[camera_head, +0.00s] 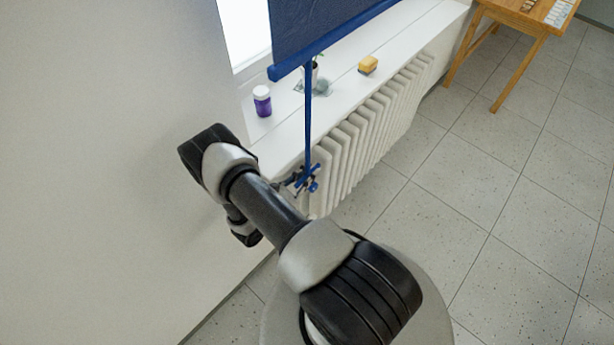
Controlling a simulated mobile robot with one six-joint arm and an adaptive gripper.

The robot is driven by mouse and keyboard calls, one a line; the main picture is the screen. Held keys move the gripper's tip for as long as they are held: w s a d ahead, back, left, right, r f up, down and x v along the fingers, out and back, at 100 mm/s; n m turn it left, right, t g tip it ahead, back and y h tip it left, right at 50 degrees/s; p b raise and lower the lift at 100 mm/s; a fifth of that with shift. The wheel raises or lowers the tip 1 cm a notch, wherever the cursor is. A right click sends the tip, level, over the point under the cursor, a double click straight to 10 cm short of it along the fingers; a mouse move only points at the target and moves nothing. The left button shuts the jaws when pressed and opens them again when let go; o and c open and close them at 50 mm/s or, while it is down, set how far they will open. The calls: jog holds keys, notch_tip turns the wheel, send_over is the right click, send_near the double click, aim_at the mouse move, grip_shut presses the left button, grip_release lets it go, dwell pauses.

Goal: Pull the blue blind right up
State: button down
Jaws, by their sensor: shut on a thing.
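The blue blind (310,28) hangs in front of the window, with its bottom bar slanting across the view above the sill. A blue pull strap (308,115) hangs from the bar down past the sill's front edge. My gripper (308,180) is at the strap's lower end, in front of the radiator, and is shut on it. My arm partly hides the gripper, and the fingers look small from here. The top of the blind is out of view.
The white sill (340,85) holds a purple jar (262,101), a small plant in a glass (314,76) and a yellow sponge (368,65). A white radiator (365,135) stands below. A wooden table (520,18) is at the upper right. The tiled floor at right is clear.

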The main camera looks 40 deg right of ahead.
jog(key=shift+s+f, duration=0.1)
jog(key=shift+s, duration=0.15)
jog(key=c, duration=1.7)
grip_release()
jog(key=shift+o, duration=0.5)
jog(key=shift+w, duration=0.1)
jog(key=s+a, duration=0.1)
jog(key=a, duration=1.1)
